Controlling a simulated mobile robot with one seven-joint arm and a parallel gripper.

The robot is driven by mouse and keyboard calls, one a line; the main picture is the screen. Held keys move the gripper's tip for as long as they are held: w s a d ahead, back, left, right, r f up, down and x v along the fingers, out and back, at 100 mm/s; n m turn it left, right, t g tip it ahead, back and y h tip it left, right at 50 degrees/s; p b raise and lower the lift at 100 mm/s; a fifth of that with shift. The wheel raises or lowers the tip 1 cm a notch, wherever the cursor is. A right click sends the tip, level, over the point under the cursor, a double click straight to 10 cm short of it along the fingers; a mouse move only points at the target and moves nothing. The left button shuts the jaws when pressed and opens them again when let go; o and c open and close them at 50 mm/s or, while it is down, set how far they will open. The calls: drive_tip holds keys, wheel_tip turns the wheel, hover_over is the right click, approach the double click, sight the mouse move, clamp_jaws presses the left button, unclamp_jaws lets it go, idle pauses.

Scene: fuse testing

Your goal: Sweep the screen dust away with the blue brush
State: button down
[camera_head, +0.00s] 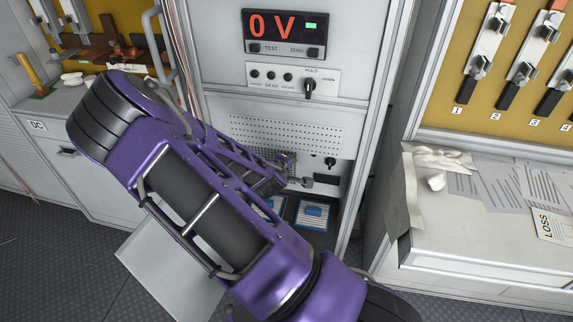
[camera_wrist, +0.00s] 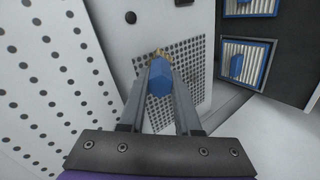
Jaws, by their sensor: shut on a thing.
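My gripper (camera_wrist: 160,72) is shut on the blue brush (camera_wrist: 160,80) in the wrist view. The brush's tan bristle end (camera_wrist: 162,54) points away from me and overlaps the upper left part of the grey screen (camera_wrist: 188,62), a panel with a dense grid of small holes. I cannot tell whether the bristles touch it. In the head view my gripper (camera_head: 288,180) is at the lower front of the cabinet, by the dark screen (camera_head: 262,158), which my arm partly hides. The brush is not clear in that view. No dust can be made out on the screen.
A panel with larger holes (camera_head: 290,135) lies above the screen, under the red "0 V" display (camera_head: 285,32). Two blue-framed filters (camera_head: 313,214) stand below it. A hold knob (camera_head: 309,87) is above. A white bench (camera_head: 480,235) with papers is at the right.

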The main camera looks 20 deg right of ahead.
drive_tip(key=w+a+b, duration=0.1)
drive_tip(key=w+a, duration=0.8)
drive_tip(key=a, duration=0.3)
drive_tip(key=shift+a, duration=0.2)
idle(1.1)
drive_tip(key=shift+s, duration=0.1)
drive_tip(key=shift+s+a+p, duration=0.3)
drive_tip(key=shift+s+a, duration=0.6)
drive_tip(key=shift+s, duration=0.3)
drive_tip(key=shift+s+a+p, duration=0.25)
drive_tip(key=shift+s+a, duration=0.6)
drive_tip(key=shift+s, duration=0.35)
drive_tip(key=shift+s+a+p, duration=0.15)
drive_tip(key=shift+s+a, duration=0.3)
drive_tip(key=shift+s, duration=0.15)
drive_tip(key=shift+s+a+p, duration=0.15)
drive_tip(key=shift+s+a, duration=0.25)
drive_tip(key=shift+s, duration=0.2)
drive_tip(key=shift+f, duration=0.1)
